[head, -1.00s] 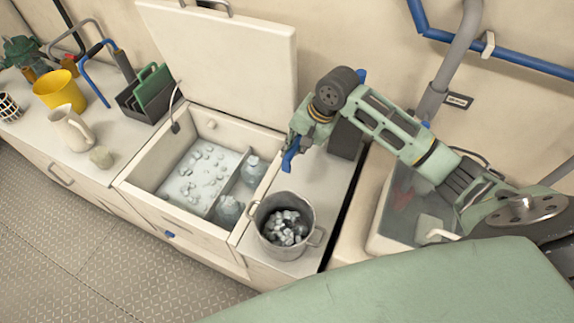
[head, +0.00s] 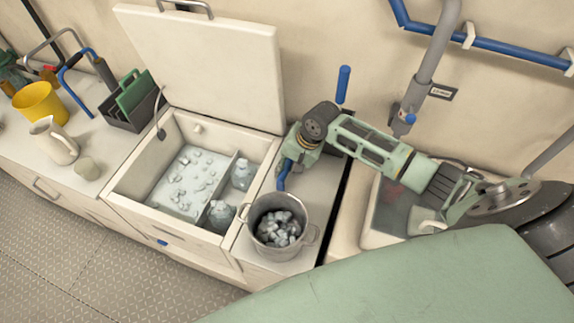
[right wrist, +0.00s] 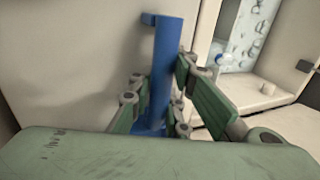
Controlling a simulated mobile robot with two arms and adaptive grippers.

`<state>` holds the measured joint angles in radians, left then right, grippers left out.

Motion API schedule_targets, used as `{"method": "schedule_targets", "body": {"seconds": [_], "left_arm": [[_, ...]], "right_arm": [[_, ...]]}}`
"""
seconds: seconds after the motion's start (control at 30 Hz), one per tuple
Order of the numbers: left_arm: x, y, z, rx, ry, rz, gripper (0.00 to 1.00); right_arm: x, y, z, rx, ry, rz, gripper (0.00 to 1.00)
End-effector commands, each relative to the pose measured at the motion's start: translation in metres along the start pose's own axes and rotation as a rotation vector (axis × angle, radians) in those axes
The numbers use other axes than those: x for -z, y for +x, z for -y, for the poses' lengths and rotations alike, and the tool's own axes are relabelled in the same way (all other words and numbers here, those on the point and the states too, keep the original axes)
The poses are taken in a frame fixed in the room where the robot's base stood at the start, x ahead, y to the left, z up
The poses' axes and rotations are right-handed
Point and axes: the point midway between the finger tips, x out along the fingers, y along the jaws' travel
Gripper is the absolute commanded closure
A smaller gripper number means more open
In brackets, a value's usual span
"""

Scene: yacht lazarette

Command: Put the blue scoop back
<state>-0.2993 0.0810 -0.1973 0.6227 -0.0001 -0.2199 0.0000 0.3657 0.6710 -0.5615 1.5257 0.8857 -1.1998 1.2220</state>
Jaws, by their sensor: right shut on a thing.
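The blue scoop (head: 282,176) is in my right gripper (head: 288,166), just behind the metal pot in the head view. In the right wrist view the scoop (right wrist: 166,68) stands between the green fingers of the right gripper (right wrist: 160,105), which is shut on it. Its far end shows a short sideways lip; its lower part is hidden by the gripper body. The grey pot (head: 301,212) holds ice cubes and stands on the counter right of the open ice chest (head: 187,232). I cannot tell whether the scoop touches the counter. My left gripper is not in view.
The chest's raised lid (head: 215,70) leans behind it. A blue upright cylinder (head: 343,84) stands by the wall behind my right arm. A sink (head: 372,235) lies to the right. A yellow bucket (head: 40,103), a pitcher (head: 55,142) and a dark caddy (head: 130,116) stand left.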

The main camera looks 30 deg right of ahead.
Motion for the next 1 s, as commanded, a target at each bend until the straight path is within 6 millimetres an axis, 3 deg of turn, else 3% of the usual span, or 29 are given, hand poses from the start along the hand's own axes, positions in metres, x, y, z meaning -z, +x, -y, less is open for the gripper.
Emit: {"method": "schedule_targets", "body": {"seconds": [0.2,0.23,0.43,0.77,1.0], "left_arm": [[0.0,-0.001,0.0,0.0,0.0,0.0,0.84],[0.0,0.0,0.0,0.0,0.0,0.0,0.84],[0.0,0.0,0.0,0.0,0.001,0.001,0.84],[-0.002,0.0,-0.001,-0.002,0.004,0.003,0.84],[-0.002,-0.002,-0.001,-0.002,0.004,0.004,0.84]], "right_arm": [[0.0,0.002,-0.001,0.0,0.001,0.0,1.0],[0.001,0.002,-0.001,0.0,0.001,-0.001,0.83],[0.0,0.002,-0.001,0.0,0.001,0.0,0.66],[0.001,0.0,0.0,0.0,0.0,-0.001,0.65],[0.001,-0.034,0.0,0.001,-0.002,-0.004,0.65]]}}
